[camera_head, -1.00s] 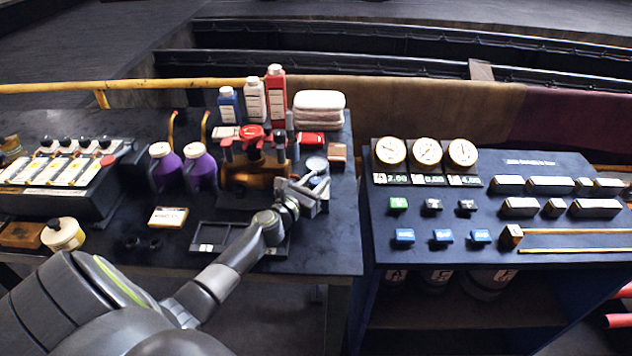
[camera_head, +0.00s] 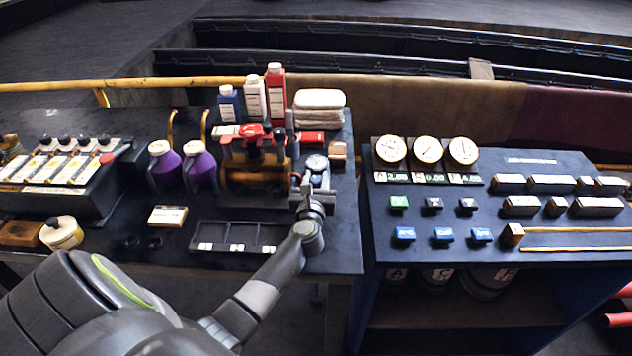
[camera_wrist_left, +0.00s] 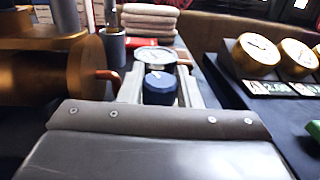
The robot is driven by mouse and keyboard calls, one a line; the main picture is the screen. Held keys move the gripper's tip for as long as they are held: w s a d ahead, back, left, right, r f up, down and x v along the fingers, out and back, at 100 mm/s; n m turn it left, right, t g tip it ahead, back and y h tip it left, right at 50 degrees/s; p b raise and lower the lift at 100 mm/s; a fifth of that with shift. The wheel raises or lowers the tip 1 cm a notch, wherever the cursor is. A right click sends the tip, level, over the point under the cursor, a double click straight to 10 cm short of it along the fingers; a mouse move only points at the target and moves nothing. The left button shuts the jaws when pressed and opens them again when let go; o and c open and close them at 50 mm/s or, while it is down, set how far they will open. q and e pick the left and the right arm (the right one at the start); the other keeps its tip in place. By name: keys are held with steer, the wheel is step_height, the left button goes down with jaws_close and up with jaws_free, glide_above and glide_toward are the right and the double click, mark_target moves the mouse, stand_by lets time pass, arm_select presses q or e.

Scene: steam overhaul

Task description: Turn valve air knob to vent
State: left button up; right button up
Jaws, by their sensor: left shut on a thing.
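My left gripper (camera_head: 313,186) reaches in at the right end of the left bench, just in front of a small round white-faced gauge (camera_head: 317,163). In the left wrist view a dark blue round knob (camera_wrist_left: 160,88) sits between the two pale fingers (camera_wrist_left: 160,92), in front of the same gauge (camera_wrist_left: 156,57). The gripper is shut on this knob. In the head view the knob is mostly hidden by the gripper, and its pointing direction cannot be read. My right gripper is not in view.
A bronze cylinder (camera_wrist_left: 45,75) with a red handle (camera_head: 252,133) stands close on the left. Folded towels (camera_head: 319,100) and bottles (camera_head: 254,98) are behind. A compartmented black tray (camera_head: 238,236) lies in front. The blue panel (camera_head: 530,163) with gauges is to the right.

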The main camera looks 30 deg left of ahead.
arm_select(q)
steer(key=n+g+y+b, duration=0.2)
steer(key=y, duration=0.1)
steer(key=n+g+y+b, duration=0.1)
steer(key=shift+f, duration=0.25)
steer(key=shift+r+n+g+y+b, duration=0.15)
steer(key=shift+n+g+y+b, duration=1.4)
steer(key=shift+g, duration=0.25)
steer(key=o, duration=1)
steer(key=shift+r, duration=0.1)
steer(key=shift+c, duration=0.2)
